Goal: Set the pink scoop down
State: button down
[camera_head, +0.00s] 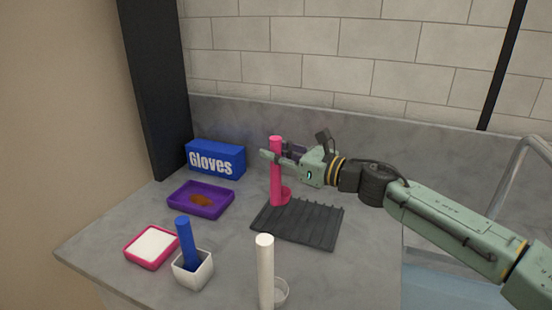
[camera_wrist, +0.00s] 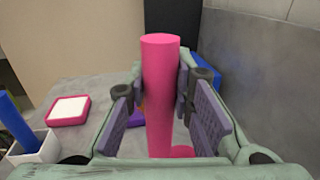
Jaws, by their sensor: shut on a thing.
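The pink scoop (camera_head: 276,172) stands upright, with its tall handle up and its small cup at the bottom right. Its lower end is at the left back edge of the black ribbed mat (camera_head: 298,222); I cannot tell whether it touches the surface. My gripper (camera_head: 279,157) comes from the right and is shut on the upper handle. In the wrist view the pink scoop (camera_wrist: 161,95) rises between the two finger pads of my gripper (camera_wrist: 160,100), and its lower end is partly hidden.
A blue gloves box (camera_head: 215,158) and a purple tray (camera_head: 201,199) with a brown thing stand left. A pink-rimmed tray of white stuff (camera_head: 132,251), a white cup (camera_head: 193,281) with a blue handle (camera_head: 186,240), and a white scoop (camera_head: 265,270) are in front. A sink lies right.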

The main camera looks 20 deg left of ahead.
aim_at(276, 166)
jog(key=f+p, duration=0.1)
jog(key=f, duration=0.2)
jog(key=shift+w+f+p, duration=0.2)
jog(key=shift+w+p, duration=0.15)
jog(key=shift+f, duration=0.1)
jog(key=shift+f+b, duration=0.25)
jog(key=shift+b, duration=0.2)
jog(key=c, duration=1.4)
grip_release()
jog(key=shift+r, duration=0.1)
